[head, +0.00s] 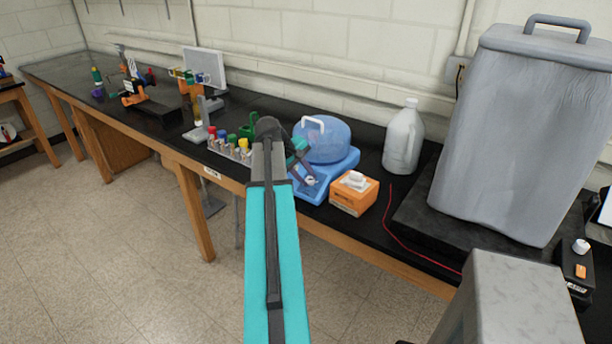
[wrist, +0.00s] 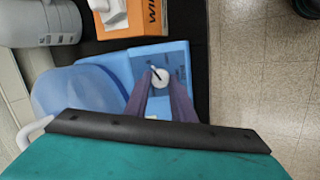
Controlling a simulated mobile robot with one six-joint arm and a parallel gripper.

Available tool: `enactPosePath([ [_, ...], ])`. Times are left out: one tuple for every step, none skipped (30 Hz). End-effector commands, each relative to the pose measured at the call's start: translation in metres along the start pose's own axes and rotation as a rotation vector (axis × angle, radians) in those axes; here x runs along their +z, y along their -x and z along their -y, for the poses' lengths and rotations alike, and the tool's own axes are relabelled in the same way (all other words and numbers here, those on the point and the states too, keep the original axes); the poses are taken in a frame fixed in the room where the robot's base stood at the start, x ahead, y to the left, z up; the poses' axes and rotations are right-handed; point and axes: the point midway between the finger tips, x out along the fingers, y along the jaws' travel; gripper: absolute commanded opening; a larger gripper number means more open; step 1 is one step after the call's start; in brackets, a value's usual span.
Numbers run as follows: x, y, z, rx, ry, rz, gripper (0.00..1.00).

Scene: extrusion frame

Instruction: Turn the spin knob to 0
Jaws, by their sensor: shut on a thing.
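The blue spinner (head: 345,165) with a clear blue domed lid (head: 328,138) and white handle stands on the black bench. Its white spin knob (wrist: 160,78) sits on the front panel (wrist: 176,58), and it also shows small in the head view (head: 310,181). A dark pointer mark on the knob slants toward the upper left in the wrist view. The panel's markings are too small to read. My gripper (wrist: 161,84) is shut on the knob, one finger on each side. In the head view my gripper (head: 304,176) reaches down to the panel.
An orange wipes box (head: 352,196) stands just right of the spinner. A white jug (head: 403,140) is behind it, and a large grey covered machine (head: 512,130) is farther right. A rack of coloured-cap tubes (head: 229,148) stands left. A red cord (head: 390,225) lies on the bench.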

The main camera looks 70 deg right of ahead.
Motion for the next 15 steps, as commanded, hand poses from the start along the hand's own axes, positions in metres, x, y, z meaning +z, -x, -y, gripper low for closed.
enactPosePath([
  [-0.0027, 0.0011, 0.0007, 0.002, 0.013, -0.008, 0.00],
  [-0.0028, 0.0010, 0.0008, 0.003, 0.018, -0.008, 0.00],
  [-0.0028, 0.0009, 0.0008, 0.004, 0.024, -0.008, 0.00],
  [-0.0029, 0.0009, 0.0008, 0.005, 0.028, -0.008, 0.00],
  [-0.0029, 0.0008, 0.0009, 0.005, 0.031, -0.008, 0.00],
  [-0.0030, 0.0007, 0.0009, 0.005, 0.034, -0.009, 0.00],
  [-0.0030, 0.0007, 0.0008, 0.006, 0.035, -0.009, 0.00],
  [-0.0030, 0.0007, 0.0008, 0.006, 0.036, -0.009, 0.00],
  [-0.0030, 0.0006, 0.0008, 0.006, 0.036, -0.009, 0.00],
  [-0.0031, 0.0006, 0.0008, 0.006, 0.036, -0.009, 0.00],
  [-0.0031, 0.0006, 0.0008, 0.006, 0.036, -0.009, 0.00],
  [-0.0030, 0.0006, 0.0008, 0.006, 0.036, -0.009, 0.00],
  [-0.0030, 0.0006, 0.0008, 0.006, 0.036, -0.009, 0.00],
  [-0.0030, 0.0006, 0.0007, 0.006, 0.036, -0.009, 0.00],
  [-0.0030, 0.0006, 0.0007, 0.006, 0.035, -0.009, 0.00],
])
